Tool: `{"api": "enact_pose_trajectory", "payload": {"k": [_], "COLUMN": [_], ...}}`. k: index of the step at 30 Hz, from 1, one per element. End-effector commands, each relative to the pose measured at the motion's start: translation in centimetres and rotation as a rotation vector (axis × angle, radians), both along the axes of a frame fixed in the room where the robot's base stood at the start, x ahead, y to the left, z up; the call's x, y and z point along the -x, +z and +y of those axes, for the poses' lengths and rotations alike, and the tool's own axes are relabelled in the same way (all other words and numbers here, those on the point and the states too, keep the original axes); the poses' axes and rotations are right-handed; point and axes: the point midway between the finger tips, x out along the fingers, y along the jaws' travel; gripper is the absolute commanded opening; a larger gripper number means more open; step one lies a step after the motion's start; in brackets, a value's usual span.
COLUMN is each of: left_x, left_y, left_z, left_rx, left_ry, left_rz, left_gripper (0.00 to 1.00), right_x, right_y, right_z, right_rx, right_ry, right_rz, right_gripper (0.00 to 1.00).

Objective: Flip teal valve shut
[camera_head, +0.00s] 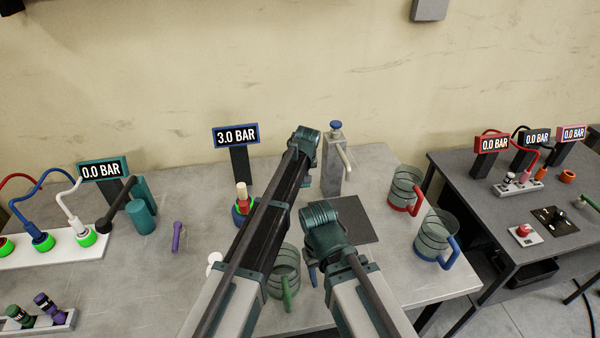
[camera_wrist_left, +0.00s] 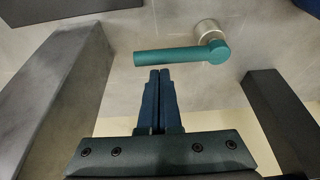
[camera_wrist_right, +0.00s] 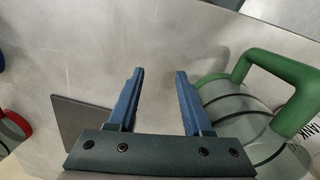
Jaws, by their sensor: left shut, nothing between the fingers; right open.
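The teal valve handle (camera_wrist_left: 182,55) shows in the left wrist view as a bar lying crosswise, joined at its right end to a round metal fitting (camera_wrist_left: 208,30). I cannot make it out in the head view, where my left arm covers the middle of the bench. My left gripper (camera_wrist_left: 160,72) is shut and empty, its tips close to the handle's free left part; I cannot tell whether they touch it. My right gripper (camera_wrist_right: 157,72) is open and empty over the bench, beside a mug with a green handle (camera_wrist_right: 275,85).
A grey tap pillar (camera_head: 333,168) and the 3.0 BAR display (camera_head: 236,135) stand at the back on either side of my left arm. A dark mat (camera_head: 350,220) lies near my right wrist. Red-handled (camera_head: 405,188) and blue-handled (camera_head: 436,238) mugs stand to the right.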

Motion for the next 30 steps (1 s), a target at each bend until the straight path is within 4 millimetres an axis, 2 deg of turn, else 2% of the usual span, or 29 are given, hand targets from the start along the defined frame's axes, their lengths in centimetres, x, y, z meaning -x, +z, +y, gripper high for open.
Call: {"api": "enact_pose_trajectory", "payload": {"k": [13,30], "left_x": [0.27,0.97], "left_y": [-0.02,-0.02], "left_z": [-0.09,-0.33], "left_rx": [-0.001,0.0], "left_ry": [-0.007,-0.112], "left_rz": [0.0,0.0], "left_gripper": [0.0,0.0], "right_x": [-0.01,-0.01], "right_y": [-0.02,-0.03], "right_z": [0.0,0.0], "right_rx": [0.0,0.0], "right_ry": [0.0,0.0], "right_rz": [0.0,0.0], "right_gripper": [0.5,0.5]}}
